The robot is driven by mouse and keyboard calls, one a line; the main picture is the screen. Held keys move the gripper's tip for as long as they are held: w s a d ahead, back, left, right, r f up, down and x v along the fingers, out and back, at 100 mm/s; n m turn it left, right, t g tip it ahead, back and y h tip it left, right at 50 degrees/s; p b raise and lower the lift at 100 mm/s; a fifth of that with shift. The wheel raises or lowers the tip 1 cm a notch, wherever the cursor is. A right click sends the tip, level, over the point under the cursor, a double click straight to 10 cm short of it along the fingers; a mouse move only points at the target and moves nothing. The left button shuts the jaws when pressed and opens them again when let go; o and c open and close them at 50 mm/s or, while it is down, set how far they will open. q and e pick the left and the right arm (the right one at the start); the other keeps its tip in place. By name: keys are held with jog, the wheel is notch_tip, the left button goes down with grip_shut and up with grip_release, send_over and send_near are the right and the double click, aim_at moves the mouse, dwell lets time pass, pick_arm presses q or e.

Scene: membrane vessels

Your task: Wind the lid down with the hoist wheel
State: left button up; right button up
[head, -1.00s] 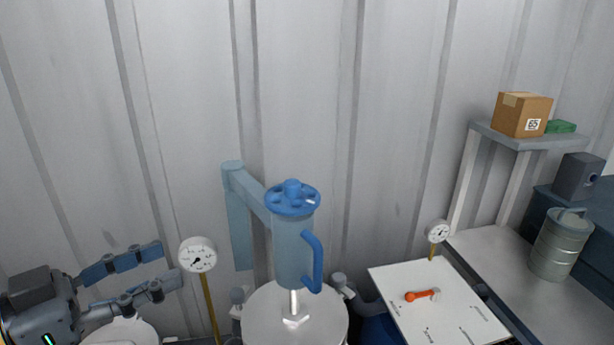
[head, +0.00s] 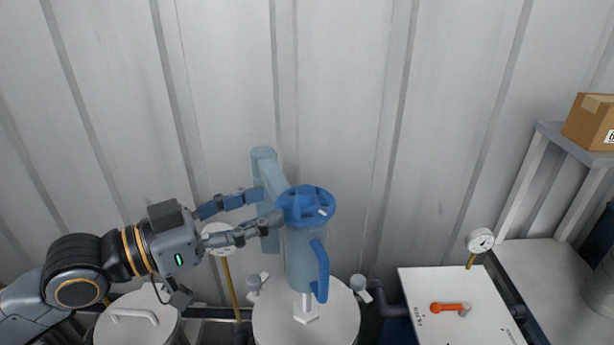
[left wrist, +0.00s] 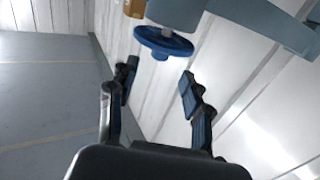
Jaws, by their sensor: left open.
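The blue hoist wheel (head: 305,204) sits on top of the blue-grey hoist column (head: 300,255), which has a blue handle (head: 321,272) on its side. In the left wrist view the wheel (left wrist: 164,43) lies beyond the fingertips. The round metal lid (head: 270,322) is under the column, joined by a short rod. My left gripper (head: 268,207) is open at the left of the wheel, its fingertips close to the rim. The left wrist view shows the open fingers (left wrist: 158,88) with nothing between them. Whether a fingertip touches the rim I cannot tell. My right gripper is out of view.
A pale blue bracket (head: 265,185) stands behind the fingers against the corrugated wall. A gauge (head: 222,238) on a brass stem is just below the gripper. A white panel (head: 440,335) with an orange lever (head: 448,307) lies to the right. A second vessel lid (head: 140,330) is at lower left.

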aim_at(297, 195)
pick_arm(q)
jog(key=p+x, duration=0.3)
jog(key=x, duration=0.5)
grip_shut()
